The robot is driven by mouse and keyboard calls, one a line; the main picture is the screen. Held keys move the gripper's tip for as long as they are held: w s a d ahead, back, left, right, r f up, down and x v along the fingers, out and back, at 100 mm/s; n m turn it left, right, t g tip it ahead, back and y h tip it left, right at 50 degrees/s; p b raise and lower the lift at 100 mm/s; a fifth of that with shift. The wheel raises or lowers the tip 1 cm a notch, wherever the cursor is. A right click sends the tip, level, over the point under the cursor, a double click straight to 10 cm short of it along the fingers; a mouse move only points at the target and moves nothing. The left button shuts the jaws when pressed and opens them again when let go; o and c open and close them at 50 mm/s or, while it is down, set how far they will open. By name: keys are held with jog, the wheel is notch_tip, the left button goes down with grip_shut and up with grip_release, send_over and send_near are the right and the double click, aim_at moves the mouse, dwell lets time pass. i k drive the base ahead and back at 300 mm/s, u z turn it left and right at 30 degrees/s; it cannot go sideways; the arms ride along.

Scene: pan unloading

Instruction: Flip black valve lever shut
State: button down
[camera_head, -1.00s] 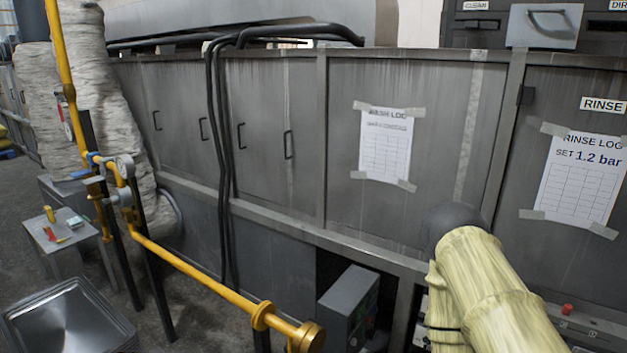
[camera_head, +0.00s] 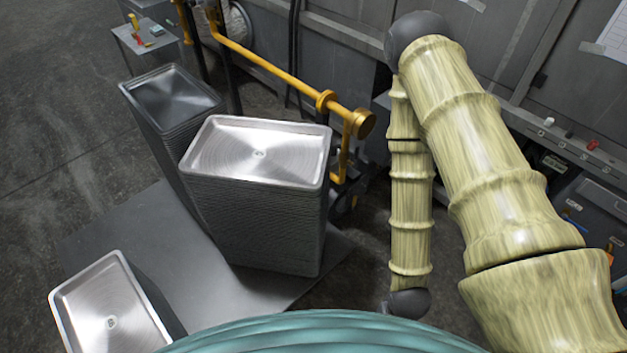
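The yellow pipe (camera_head: 285,77) runs from the top left edge down to a round brass-coloured end flange (camera_head: 364,124). Its upper part, where a gauge and valve fittings showed earlier, is mostly cut off by the top edge. I cannot make out a black valve lever in the current view. My arm, in a pale yellow ribbed cover, folds down on the right of the pipe. My gripper is not in view.
Tall stacks of metal pans (camera_head: 258,150) (camera_head: 168,95) stand left of the pipe, with another pan stack (camera_head: 105,305) at lower left. A small table (camera_head: 140,45) holds small items. Grey cabinets (camera_head: 330,28) line the back. Open floor (camera_head: 55,130) lies at left.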

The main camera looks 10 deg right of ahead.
aim_at(358, 148)
jog(key=u, duration=0.2)
jog(key=k, duration=0.4)
jog(key=z, duration=0.95)
jog(key=i, duration=1.55)
jog(key=z, duration=0.75)
jog(key=k, duration=0.9)
jog(key=u, duration=0.45)
